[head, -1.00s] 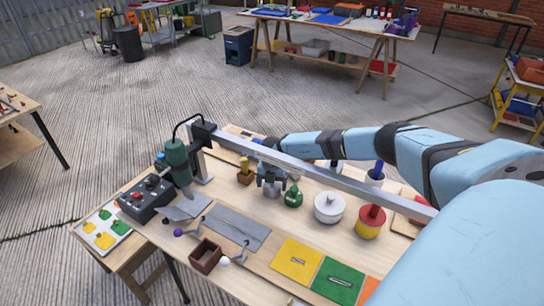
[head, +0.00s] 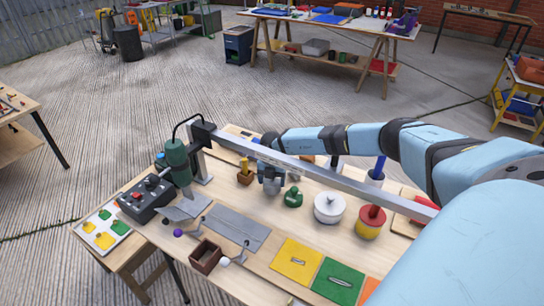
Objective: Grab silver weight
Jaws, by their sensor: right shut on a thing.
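The silver weight (head: 271,188) is a small grey piece on the far side of the wooden workbench, between a small wooden holder and a green weight (head: 292,197). My right gripper (head: 270,180) is above it, pointing down, and its jaws are shut on the silver weight. The arm reaches in from the right, behind the metal beam, which partly hides the wrist. I cannot tell if the weight touches the bench. My left gripper is out of view.
A long metal beam (head: 320,176) crosses low over the bench. A white pot (head: 329,208) and a red-yellow pot (head: 370,222) stand right of the green weight. A green motor (head: 177,162) and control box (head: 147,198) are at left. Coloured plates lie in front.

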